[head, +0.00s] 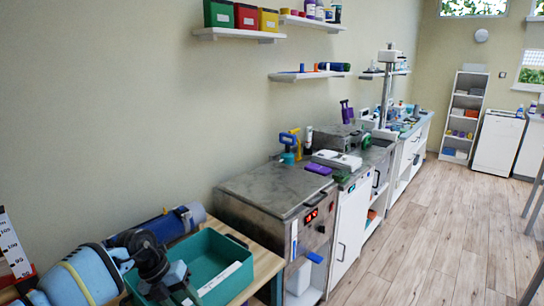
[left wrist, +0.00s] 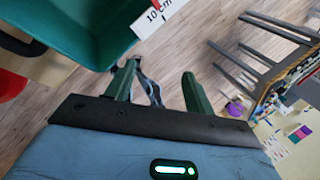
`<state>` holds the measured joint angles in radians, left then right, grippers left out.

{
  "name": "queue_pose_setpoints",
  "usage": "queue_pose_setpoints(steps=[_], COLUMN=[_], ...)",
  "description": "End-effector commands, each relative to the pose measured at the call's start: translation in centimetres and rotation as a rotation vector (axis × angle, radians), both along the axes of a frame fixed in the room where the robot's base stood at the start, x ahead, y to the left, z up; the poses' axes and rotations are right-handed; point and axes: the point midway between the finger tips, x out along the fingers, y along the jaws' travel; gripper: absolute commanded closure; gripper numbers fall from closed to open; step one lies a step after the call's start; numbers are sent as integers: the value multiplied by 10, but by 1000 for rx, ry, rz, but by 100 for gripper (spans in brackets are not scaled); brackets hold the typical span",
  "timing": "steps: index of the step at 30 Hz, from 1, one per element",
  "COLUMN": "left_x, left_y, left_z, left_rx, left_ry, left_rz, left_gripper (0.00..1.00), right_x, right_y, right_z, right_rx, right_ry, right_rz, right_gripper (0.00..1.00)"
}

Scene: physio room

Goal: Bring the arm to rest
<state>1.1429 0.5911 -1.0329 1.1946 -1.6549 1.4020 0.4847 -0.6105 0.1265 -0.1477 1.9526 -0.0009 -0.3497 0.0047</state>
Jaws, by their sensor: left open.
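My left arm (head: 75,280) comes in at the lower left of the head view, pale blue with black joints. Its wrist end overlaps the near left part of a green bin (head: 233,250) on a wooden table. In the left wrist view my left gripper (left wrist: 160,78) is open, with two dark green fingers apart and nothing between them. Wood floor shows past the fingers. The green bin also shows at the upper left of that view (left wrist: 75,30), beside the left finger and apart from it. My right gripper is in neither view.
A blue roll (head: 155,228) lies behind the bin by the wall. A steel heated unit (head: 275,190) with a red display stands right of the table (head: 262,262). Counters with small items run along the wall. The wood floor (head: 420,230) at the right is mostly clear.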

Motion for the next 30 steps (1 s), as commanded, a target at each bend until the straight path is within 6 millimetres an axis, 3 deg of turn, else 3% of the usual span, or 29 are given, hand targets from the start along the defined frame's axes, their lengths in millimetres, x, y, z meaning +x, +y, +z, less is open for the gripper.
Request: queue_pose_setpoints(steps=[1,3,6,9,13,16,20,25,30], left_x=[-14,-30,-53,-73,-92,-101,-109,-121,-148], left_y=[-28,-66,-114,-150,-180,-189,-184,-155,-112], left_z=[-14,-24,-30,-27,-20,-15,-16,-36,-78], left_rx=[-98,-253,-474,-684,-932,-1096,-1267,-1403,-1431], left_ry=[13,21,37,57,90,121,168,241,330], left_rz=[-12,-10,27,102,256,412,660,1042,1460], left_gripper=[47,47,47,47,47,47,47,47,47], right_x=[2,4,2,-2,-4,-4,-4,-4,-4], right_y=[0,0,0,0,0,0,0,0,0], right_z=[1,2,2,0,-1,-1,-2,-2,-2], right_rx=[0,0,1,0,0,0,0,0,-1], right_ry=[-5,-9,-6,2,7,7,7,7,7], right_rz=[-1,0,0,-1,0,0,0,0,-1], right_gripper=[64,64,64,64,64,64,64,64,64])
